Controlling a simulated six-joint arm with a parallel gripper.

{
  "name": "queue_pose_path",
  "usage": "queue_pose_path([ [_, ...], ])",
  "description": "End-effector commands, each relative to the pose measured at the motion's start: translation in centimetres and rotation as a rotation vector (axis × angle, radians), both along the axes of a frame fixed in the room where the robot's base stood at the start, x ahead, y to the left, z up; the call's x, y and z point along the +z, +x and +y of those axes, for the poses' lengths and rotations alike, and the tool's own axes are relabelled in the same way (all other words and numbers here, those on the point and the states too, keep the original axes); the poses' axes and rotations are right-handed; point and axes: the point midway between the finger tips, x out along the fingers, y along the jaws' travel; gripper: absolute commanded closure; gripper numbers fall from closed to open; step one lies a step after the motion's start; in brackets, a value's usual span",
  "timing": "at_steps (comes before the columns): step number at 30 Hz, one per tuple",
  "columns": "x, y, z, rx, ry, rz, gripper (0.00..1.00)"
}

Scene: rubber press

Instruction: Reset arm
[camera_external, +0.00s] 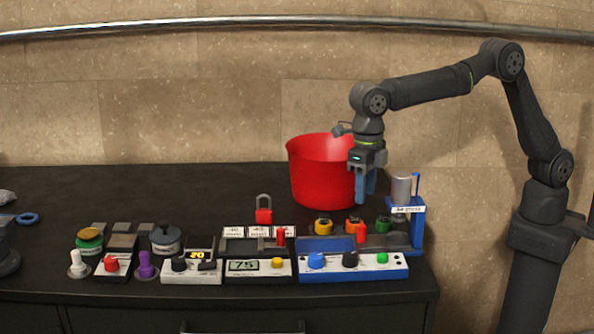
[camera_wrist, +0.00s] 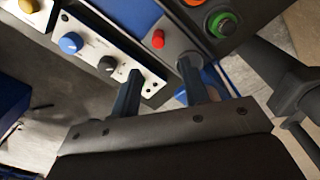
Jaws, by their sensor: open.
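My gripper (camera_external: 366,200) hangs pointing down at the right of the bench, its two blue fingers apart with nothing between them. In the external view it overlaps the right side of a large red pot (camera_external: 316,178); I cannot tell whether they touch. The wrist view shows the fingers (camera_wrist: 159,68) spread over the blue press unit. That unit has a front panel (camera_external: 335,270) with blue, black and green knobs; the panel also shows in the wrist view (camera_wrist: 88,55). Its blue frame (camera_external: 417,235) and grey metal cylinder (camera_external: 402,188) stand right of my gripper.
Yellow (camera_external: 323,227), orange (camera_external: 354,225) and green (camera_external: 384,225) pieces stand behind the panel. Left are small control boxes (camera_external: 191,271), a red padlock (camera_external: 264,215) and a lidded dark pot (camera_external: 166,240). The back left of the black bench (camera_external: 150,190) is clear.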

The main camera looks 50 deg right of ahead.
Motion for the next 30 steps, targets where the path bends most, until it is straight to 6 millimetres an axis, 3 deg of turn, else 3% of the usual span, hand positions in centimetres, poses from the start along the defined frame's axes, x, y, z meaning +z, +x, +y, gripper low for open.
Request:
queue_pose_path([
  [9,-6.5,0.0,-0.1,0.0,-0.003,0.001,0.59],
  [15,-9.6,0.0,-0.1,0.0,-0.001,0.0,0.59],
  [20,-10.8,0.0,0.0,0.0,0.001,-0.001,0.59],
  [30,-10.8,0.2,0.2,0.0,0.001,-0.001,0.59],
])
